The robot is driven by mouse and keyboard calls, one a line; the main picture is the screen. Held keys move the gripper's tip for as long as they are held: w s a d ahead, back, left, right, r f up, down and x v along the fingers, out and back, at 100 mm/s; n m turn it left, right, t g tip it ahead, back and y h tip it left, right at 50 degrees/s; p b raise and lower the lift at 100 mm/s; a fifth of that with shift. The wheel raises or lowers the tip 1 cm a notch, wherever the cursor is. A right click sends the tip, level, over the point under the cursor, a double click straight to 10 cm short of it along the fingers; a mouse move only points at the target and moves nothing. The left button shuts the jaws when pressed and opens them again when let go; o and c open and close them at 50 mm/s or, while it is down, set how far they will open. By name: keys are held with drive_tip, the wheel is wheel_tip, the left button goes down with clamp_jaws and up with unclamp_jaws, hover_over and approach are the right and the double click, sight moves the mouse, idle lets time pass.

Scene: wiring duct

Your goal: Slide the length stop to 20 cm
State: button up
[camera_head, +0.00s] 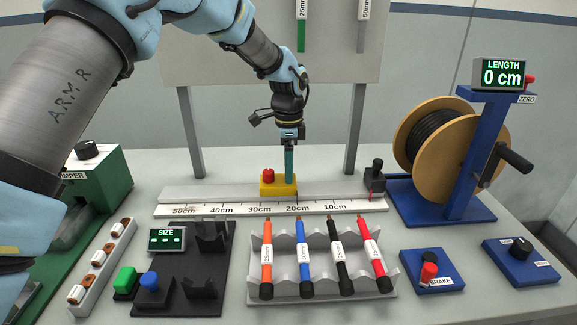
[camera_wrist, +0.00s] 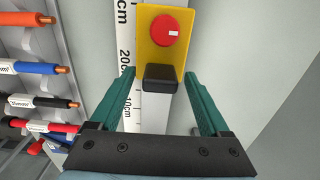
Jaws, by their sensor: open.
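The length stop is a yellow block (camera_head: 271,187) with a red knob (camera_head: 268,175). It sits on the pale measuring rail (camera_head: 225,190), between the 30cm and 20cm marks, its right side close to 20cm. In the wrist view the yellow block (camera_wrist: 147,50) shows its red knob (camera_wrist: 169,33) and a black tab (camera_wrist: 160,79). My gripper (camera_head: 289,178) points down over the block's right part. In the wrist view my gripper (camera_wrist: 160,74) is open, its teal fingers on either side of the tab, with gaps visible. Finger height relative to the tab is unclear.
The length display (camera_head: 502,74) reads 0 cm. A black post (camera_head: 375,176) stands at the rail's right end. A grey rack (camera_head: 320,285) of several coloured cables lies in front. The cable reel (camera_head: 440,150) and brake box (camera_head: 432,271) are at right.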

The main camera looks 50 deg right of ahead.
wheel_tip(320, 180, up, 11)
drive_tip(key=b, duration=0.2)
drive_tip(key=shift+b, duration=0.35)
drive_tip(key=shift+f, duration=0.1)
drive_tip(key=w+a+f+n, duration=0.1)
drive_tip(key=w+a+n, duration=0.35)
drive_tip(key=a, duration=0.55)
drive_tip(key=w+a+f+n, duration=0.1)
drive_tip(key=w+a+n, duration=0.4)
drive_tip(key=a, duration=0.6)
drive_tip(key=w+a+f+n, duration=0.1)
drive_tip(key=w+a+n, duration=0.4)
drive_tip(key=a, duration=0.5)
drive_tip(key=s+a+f+n, duration=0.1)
drive_tip(key=s+a+n, duration=0.1)
drive_tip(key=a, duration=0.6)
drive_tip(key=s+a+f+n+t, duration=0.1)
drive_tip(key=s+a+n, duration=0.2)
drive_tip(key=a+n, duration=0.2)
drive_tip(key=s+a+f+n, duration=0.2)
drive_tip(key=s+a+n, duration=0.1)
drive_tip(key=a, duration=0.8)
drive_tip(key=shift+s+a+n+t, duration=0.2)
drive_tip(key=shift+n+t, duration=0.1)
drive_tip(key=shift+n, duration=0.25)
drive_tip(key=shift+w+f, duration=0.1)
